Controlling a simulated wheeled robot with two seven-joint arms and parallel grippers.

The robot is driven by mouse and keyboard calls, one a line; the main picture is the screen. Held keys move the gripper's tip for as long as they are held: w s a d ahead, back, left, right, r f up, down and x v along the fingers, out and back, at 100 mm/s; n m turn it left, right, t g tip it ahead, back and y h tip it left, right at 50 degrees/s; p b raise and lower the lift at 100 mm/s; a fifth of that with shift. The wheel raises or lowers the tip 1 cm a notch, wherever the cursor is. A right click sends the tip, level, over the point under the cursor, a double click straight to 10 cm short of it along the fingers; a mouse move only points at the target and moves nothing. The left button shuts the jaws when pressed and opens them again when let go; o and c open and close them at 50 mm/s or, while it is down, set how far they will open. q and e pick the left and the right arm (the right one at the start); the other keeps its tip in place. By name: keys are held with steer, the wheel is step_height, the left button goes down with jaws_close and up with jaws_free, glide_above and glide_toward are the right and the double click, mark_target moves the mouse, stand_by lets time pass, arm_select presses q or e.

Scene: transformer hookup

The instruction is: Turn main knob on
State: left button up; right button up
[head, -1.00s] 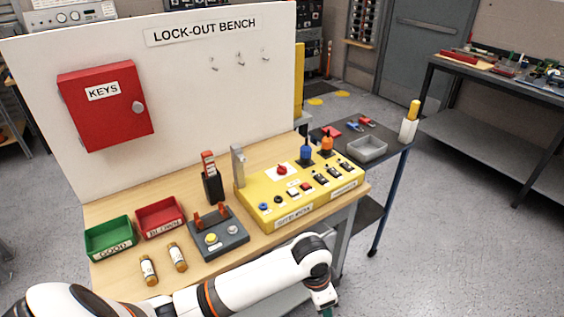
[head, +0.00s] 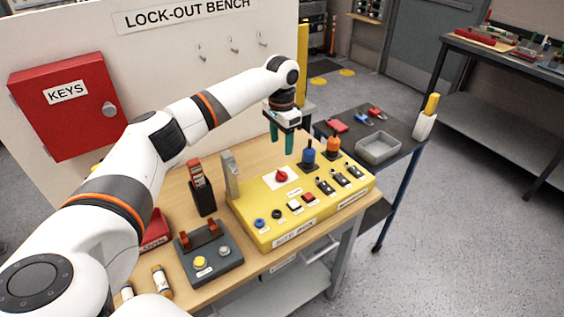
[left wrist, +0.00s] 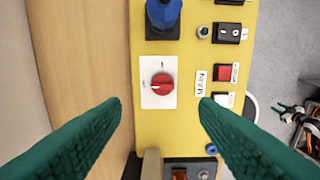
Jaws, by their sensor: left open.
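The red main knob (head: 281,176) sits on a white plate on the yellow panel box (head: 262,228). In the left wrist view the knob (left wrist: 162,85) is ahead, between the two fingers in the picture, with its pale pointer mark turned toward the left. A "MAIN" label (left wrist: 201,83) is beside it. My left gripper (head: 282,150) points down above the back of the panel, behind and above the knob. Its green fingers (left wrist: 160,125) are spread wide with nothing between them. My right gripper is not in view.
Blue (head: 308,152) and orange (head: 333,146) plugs stand upright on the panel near the gripper. A grey metal post (head: 231,174) rises at the panel's left end. A dark fuse tester (head: 208,254) stands left of it. A red key cabinet (head: 68,104) hangs on the board.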

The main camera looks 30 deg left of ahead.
mark_target(281, 172)
arm_select(q)
steer(key=f, duration=0.3)
steer(key=s+f+p, duration=0.1)
steer(key=shift+d+f, duration=0.3)
steer(key=shift+f, duration=0.05)
steer(key=f, duration=0.3)
steer(key=shift+w+a+f+p, duration=0.2)
steer(key=shift+w+a+p, duration=0.1)
steer(key=shift+p, duration=0.1)
steer(key=shift+d+f, duration=0.15)
steer(key=shift+f, duration=1.05)
steer(key=shift+c, duration=0.7)
steer(key=c, duration=0.8)
steer(key=shift+c, duration=0.2)
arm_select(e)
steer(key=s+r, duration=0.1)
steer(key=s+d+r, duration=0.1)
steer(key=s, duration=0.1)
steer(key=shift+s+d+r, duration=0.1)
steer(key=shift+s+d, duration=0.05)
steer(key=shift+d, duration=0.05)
